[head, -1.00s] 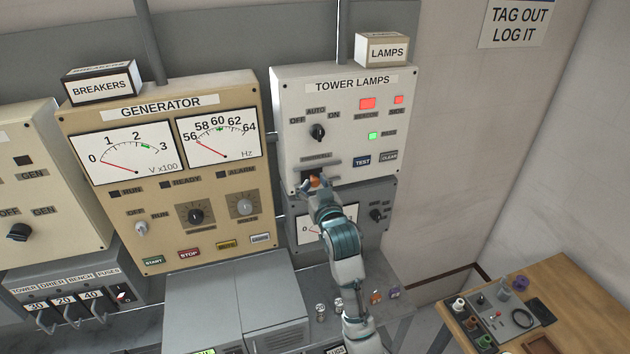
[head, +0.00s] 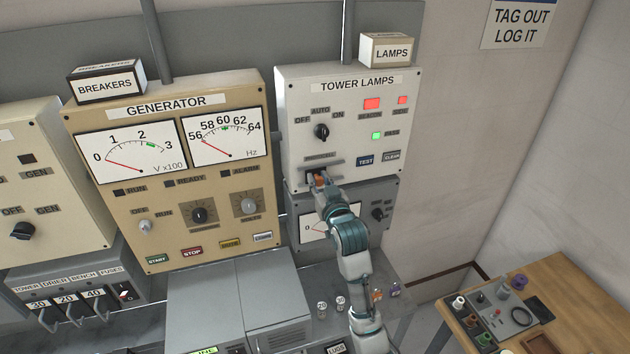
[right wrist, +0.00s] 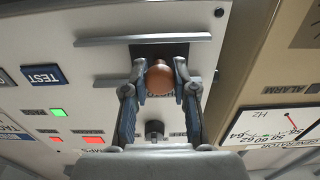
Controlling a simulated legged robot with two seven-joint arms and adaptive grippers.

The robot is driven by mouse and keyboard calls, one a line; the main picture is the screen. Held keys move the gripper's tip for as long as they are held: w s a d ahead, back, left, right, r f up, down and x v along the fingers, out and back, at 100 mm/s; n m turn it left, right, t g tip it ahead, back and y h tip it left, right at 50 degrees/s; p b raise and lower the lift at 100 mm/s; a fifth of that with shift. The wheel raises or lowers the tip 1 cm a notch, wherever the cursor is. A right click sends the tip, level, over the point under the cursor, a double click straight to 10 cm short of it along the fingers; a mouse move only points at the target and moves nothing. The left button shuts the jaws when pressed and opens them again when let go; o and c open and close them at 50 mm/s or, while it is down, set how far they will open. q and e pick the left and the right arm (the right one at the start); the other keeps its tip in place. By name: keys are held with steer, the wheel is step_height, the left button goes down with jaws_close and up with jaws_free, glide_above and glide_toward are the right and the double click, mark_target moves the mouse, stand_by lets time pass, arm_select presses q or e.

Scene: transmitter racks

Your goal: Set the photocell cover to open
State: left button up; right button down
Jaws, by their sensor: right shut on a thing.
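The photocell cover's brown knob (right wrist: 160,77) sits between two grey rails on the cream tower lamps panel (head: 290,115). In the right wrist view a dark square opening (right wrist: 158,49) shows just beyond the knob, against one rail. My right gripper (head: 319,182) reaches the panel's lower part in the head view. In the right wrist view its two fingers (right wrist: 161,88) are closed on both sides of the knob. The cover plate itself is mostly hidden by the fingers and knob, so how far it is slid cannot be told. My left gripper is not in view.
A black rotary switch (head: 321,132) is above the rails; the test button (head: 365,161) and clear button are to their right. A grey meter box (head: 365,225) is below. The tan generator panel (head: 80,190) stands left. A wooden table (head: 570,300) is at lower right.

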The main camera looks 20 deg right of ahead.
mark_target(334, 170)
steer(key=d+p, duration=0.1)
steer(key=d, duration=0.3)
steer(key=shift+w+d, duration=0.1)
steer(key=shift+d, duration=0.4)
steer(key=shift+d+f, duration=0.1)
steer(key=shift+d, duration=0.15)
steer(key=c, duration=0.9)
jaws_free()
steer(key=shift+w, duration=0.1)
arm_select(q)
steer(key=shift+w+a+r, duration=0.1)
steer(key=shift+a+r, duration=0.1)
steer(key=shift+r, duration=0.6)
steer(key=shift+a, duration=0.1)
arm_select(e)
steer(key=shift+d, duration=0.1)
